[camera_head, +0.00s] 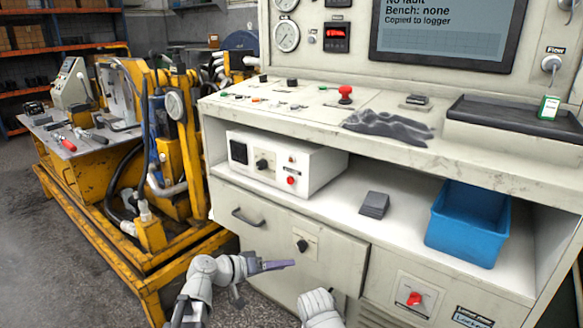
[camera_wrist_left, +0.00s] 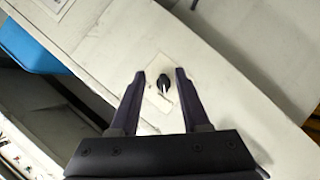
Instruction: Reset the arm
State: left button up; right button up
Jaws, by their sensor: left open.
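My left gripper (camera_head: 275,266) is in front of the lower cabinet of the test bench, its purple-grey fingers pointing right. In the left wrist view the gripper (camera_wrist_left: 161,75) is open, with nothing between its fingers. Beyond the fingertips is a black knob (camera_wrist_left: 163,83) on a pale plate; it also shows on the cabinet door in the head view (camera_head: 301,246). The gripper appears apart from the door. A white arm part of mine (camera_head: 320,308) shows at the bottom centre. My right gripper is not in view.
The bench shelf holds a white control box (camera_head: 318,170), dark grey pads (camera_head: 374,204) and a blue bin (camera_head: 468,225). A drawer handle (camera_head: 249,218) juts from the cabinet front. A yellow-framed machine (camera_head: 150,262) stands at left. Open floor lies at lower left.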

pick_arm(q)
jog(key=s+d+f+m+g+y, duration=0.2)
jog(key=s+d+f+g+y, duration=0.15)
jog(key=s+f, duration=0.3)
jog(key=s+a+f+g+y+p, duration=0.1)
jog(key=s+a+f+g+y, duration=0.1)
jog(key=s+y, duration=0.35)
jog(key=s+a+f+g+y+p, duration=0.2)
jog(key=s+f+y, duration=0.1)
jog(key=s, duration=0.5)
notch_tip(320, 180, up, 39)
jog(key=p, duration=3.7)
jog(key=shift+a+f+y+p, duration=0.15)
jog(key=shift+a+y+p, duration=0.15)
jog(key=shift+a, duration=0.1)
